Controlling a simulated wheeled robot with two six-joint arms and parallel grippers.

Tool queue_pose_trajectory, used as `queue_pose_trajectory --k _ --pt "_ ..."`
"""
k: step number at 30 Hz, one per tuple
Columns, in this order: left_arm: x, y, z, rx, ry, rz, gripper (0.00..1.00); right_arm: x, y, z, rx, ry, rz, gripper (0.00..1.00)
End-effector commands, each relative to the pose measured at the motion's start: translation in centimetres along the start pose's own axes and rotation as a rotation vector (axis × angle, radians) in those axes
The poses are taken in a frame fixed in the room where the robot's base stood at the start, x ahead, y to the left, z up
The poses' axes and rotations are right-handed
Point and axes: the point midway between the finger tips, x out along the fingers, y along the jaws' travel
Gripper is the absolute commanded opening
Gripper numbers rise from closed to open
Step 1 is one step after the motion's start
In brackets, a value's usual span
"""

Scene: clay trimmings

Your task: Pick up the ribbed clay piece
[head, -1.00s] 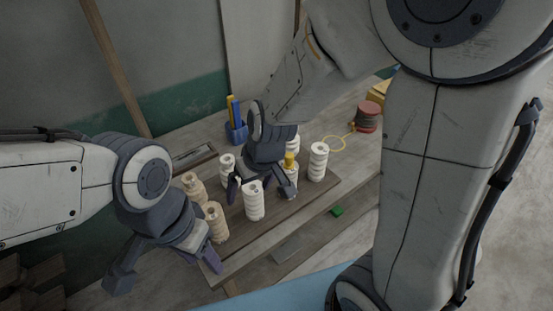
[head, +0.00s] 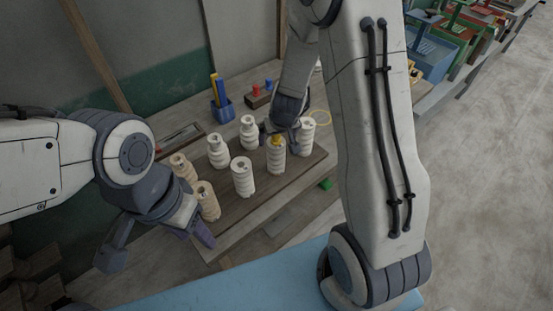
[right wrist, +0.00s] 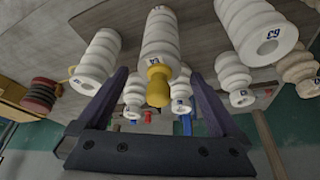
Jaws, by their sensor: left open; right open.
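Several ribbed clay pieces stand upright on a wooden board (head: 262,190). Which one is meant I cannot tell. One white ribbed piece (head: 276,160) has a yellow plug (head: 277,141) on top; in the right wrist view this piece (right wrist: 160,38) lies beyond my open fingers, its plug between them in the picture. Other white ribbed pieces (head: 243,178) stand around it, and tan ones (head: 207,202) are at the left end. My right gripper (head: 283,130) is open and empty just behind the plugged piece. My left gripper (head: 158,250) is open and empty, left of the board.
A blue holder (head: 222,110) with upright tools and a block with red and blue pegs (head: 258,100) stand behind the board. A yellow loop (head: 320,117) lies to its right, and a green item (head: 326,184) in front. Coloured crates (head: 440,45) line the back right.

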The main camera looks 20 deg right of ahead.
Motion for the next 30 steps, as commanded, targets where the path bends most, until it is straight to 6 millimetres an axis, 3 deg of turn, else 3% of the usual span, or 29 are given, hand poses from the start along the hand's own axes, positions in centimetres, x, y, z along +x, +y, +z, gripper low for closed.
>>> queue_pose_trajectory --k 1,6,14,22,30 --pt "1.1 -0.1 0.1 -0.001 0.0 0.0 0.5 1.4 0.1 0.3 0.001 -0.002 0.0 1.0" --pt "2.7 -0.2 0.1 -0.004 0.0 0.0 0.5 3.8 0.1 0.3 0.0 -0.002 0.0 1.0" --pt "2.6 -0.2 0.1 -0.005 0.0 0.0 0.5 3.9 0.1 0.1 0.0 -0.001 0.0 1.0" --pt "2.6 -0.2 0.1 -0.004 0.0 0.0 0.5 3.9 0.1 0.1 -0.001 -0.001 -0.001 0.01" --pt "2.6 -0.2 0.1 -0.004 0.0 0.0 0.5 3.8 0.1 0.0 -0.001 0.002 0.0 0.0"
